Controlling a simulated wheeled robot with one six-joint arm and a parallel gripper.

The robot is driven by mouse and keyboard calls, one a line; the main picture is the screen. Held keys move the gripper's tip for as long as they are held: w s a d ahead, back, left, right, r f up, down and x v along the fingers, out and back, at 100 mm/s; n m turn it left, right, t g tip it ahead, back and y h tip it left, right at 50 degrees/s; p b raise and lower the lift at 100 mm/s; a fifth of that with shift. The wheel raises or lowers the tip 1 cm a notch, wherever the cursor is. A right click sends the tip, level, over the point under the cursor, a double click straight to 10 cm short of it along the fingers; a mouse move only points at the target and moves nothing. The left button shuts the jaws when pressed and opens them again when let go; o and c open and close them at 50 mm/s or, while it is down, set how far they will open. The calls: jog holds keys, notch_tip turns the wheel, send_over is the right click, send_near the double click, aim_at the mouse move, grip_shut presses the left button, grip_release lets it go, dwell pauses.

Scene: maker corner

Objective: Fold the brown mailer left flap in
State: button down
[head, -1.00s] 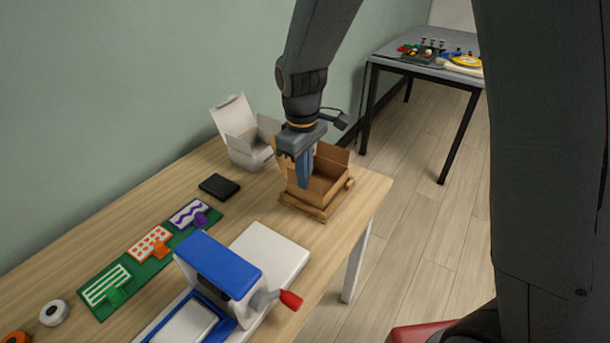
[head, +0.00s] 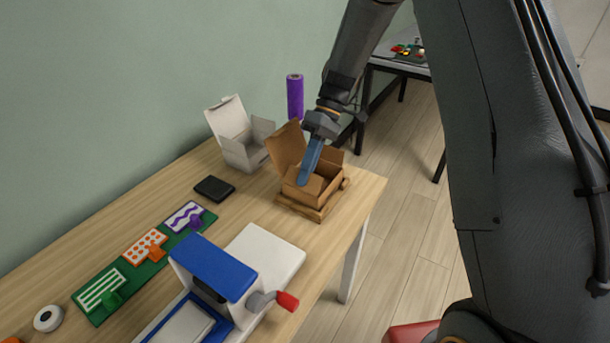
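The brown mailer (head: 330,187) sits open on a small wooden tray (head: 301,210) near the table's far right corner. Its large lid (head: 285,146) stands up at the back left. A tan panel at its near left side, which looks like the left flap (head: 302,189), leans inward over the box. My gripper (head: 304,182) points down at this panel, its blue fingers together and the tip at or touching it. Nothing shows between the fingers. The fingers hide part of the box's inside.
An open white box (head: 241,150) stands behind to the left, and a purple roll (head: 295,97) behind the mailer. A black block (head: 214,188), a green board (head: 145,262) and a blue-and-white press (head: 215,268) with a red-knobbed handle lie nearer.

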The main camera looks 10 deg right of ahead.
jog(key=shift+w+d+f+g+y, duration=0.1)
jog(key=shift+f+g+y, duration=0.05)
jog(key=shift+g+y, duration=0.2)
dwell(0.3)
jog(key=c, duration=2)
grip_release()
jog(key=shift+w, duration=0.1)
jog(key=b+v, duration=0.2)
jog(key=v, duration=0.5)
jog(key=shift+w+d+r, duration=0.15)
jog(key=shift+r, duration=0.2)
